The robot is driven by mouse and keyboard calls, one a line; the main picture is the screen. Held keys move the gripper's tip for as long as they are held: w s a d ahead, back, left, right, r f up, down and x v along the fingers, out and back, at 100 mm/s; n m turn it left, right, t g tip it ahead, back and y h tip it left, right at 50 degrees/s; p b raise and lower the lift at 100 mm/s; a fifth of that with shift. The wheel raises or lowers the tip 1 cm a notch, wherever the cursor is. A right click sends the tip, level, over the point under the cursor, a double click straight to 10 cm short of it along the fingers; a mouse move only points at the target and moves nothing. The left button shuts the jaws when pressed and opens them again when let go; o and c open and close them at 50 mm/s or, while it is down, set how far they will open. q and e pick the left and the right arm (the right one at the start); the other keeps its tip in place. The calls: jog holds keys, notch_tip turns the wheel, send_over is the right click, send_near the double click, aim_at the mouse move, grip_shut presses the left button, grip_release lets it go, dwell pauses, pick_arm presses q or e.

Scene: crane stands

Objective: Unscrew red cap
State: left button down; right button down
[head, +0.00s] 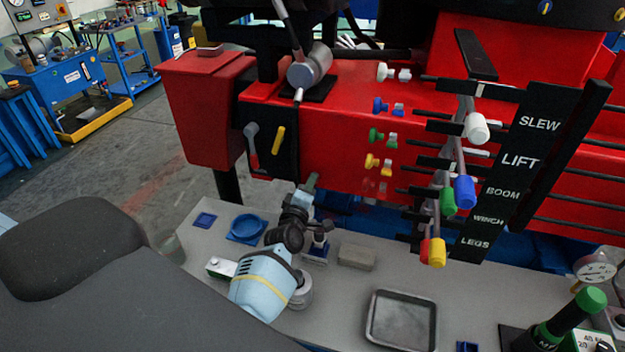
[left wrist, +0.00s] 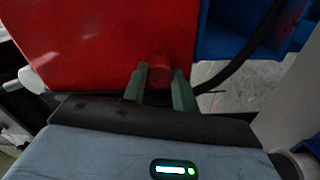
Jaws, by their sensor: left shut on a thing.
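My left gripper (head: 311,181) reaches up from the bench side to the lower edge of the red crane housing (head: 330,130). In the left wrist view its two green fingers (left wrist: 160,88) stand on either side of a round red cap (left wrist: 160,72) and are shut on it. The red housing fills the area behind the cap. In the head view the held cap cannot be made out. Two small red fittings (head: 375,186) show faintly on the housing, below the yellow fittings (head: 377,164). My right gripper is not in view.
Green (head: 382,137), blue (head: 388,106) and white (head: 393,73) fittings sit higher on the housing. Levers with coloured knobs (head: 465,190) stick out to the right.

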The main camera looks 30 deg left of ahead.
pick_arm(q)
jog(key=n, duration=0.5)
jog(key=shift+s+f, duration=0.1)
jog(key=shift+f, duration=0.05)
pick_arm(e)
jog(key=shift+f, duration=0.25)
pick_arm(q)
jog(key=n, duration=0.5)
jog(key=shift+b, duration=0.4)
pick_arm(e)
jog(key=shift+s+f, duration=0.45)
